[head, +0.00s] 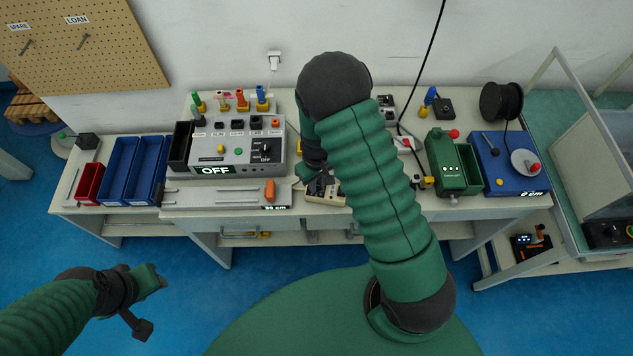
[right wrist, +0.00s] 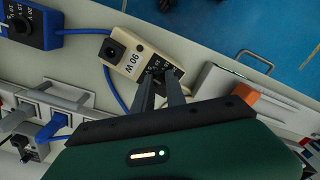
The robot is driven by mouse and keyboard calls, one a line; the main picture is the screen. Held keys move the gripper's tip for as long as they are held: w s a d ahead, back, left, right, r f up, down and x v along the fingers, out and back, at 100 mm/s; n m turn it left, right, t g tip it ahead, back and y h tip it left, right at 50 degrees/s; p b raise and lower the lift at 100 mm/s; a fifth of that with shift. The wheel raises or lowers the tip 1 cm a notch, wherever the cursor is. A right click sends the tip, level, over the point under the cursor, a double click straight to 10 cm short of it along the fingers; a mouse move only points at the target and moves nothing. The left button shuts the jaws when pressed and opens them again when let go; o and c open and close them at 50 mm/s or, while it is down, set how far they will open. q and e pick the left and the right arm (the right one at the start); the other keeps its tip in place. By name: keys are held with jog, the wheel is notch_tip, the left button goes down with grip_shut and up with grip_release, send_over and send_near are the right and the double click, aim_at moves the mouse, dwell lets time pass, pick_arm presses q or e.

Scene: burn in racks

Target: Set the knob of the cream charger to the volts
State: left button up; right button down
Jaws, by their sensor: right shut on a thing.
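The cream charger (right wrist: 136,52) lies on the bench in the right wrist view, with a round black socket and a "90 W" label. A small part of it shows in the head view (head: 337,197), beside my right arm. My right gripper (right wrist: 168,88) is shut on the charger's dark knob (right wrist: 160,76) at the charger's lower right end. The fingers cover much of the knob and part of the printed scale, so I cannot tell its setting. My left gripper (head: 147,301) hangs over the floor, away from the bench; its jaws are not clear.
A blue charger (right wrist: 40,28) with a black knob lies nearby, and a blue cable (right wrist: 113,92) passes beside the cream one. A grey box reading "OFF" (head: 235,158) and a flat rail with an orange slider (head: 270,190) stand left. A green device (head: 447,165) stands right.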

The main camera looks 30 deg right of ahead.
dwell(0.6)
jog(key=c, duration=1.3)
grip_release()
jog(key=shift+c, duration=0.2)
notch_tip(320, 180, up, 17)
jog(key=shift+f, duration=0.15)
